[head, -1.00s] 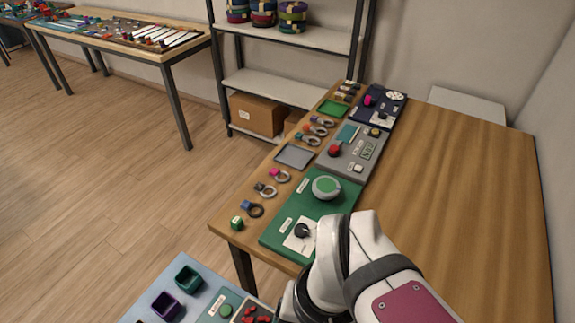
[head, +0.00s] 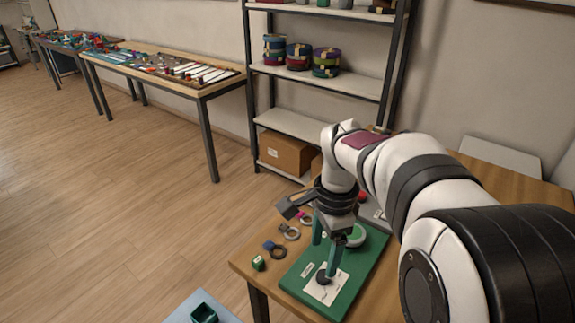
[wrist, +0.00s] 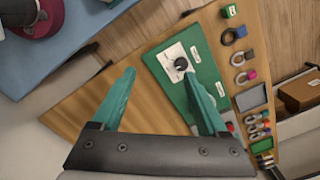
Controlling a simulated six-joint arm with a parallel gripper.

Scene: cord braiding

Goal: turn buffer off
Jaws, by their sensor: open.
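A green panel (head: 362,268) lies on the wooden table near its front left edge. My gripper (head: 325,257) is open and points down over the panel, with one teal finger close to the knob. In the wrist view the knob (wrist: 181,64) is beside the right fingertip, not between the fingers. Nothing is held. I cannot tell whether the finger touches the knob. The labels are too small to read.
Several rings with coloured blocks, including a dark ring (head: 278,252), and a green cube (head: 258,263) lie along the table's left edge. A blue surface with a green box (head: 204,312) is in front. In the wrist view, bare wood (wrist: 150,105) lies between the fingers.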

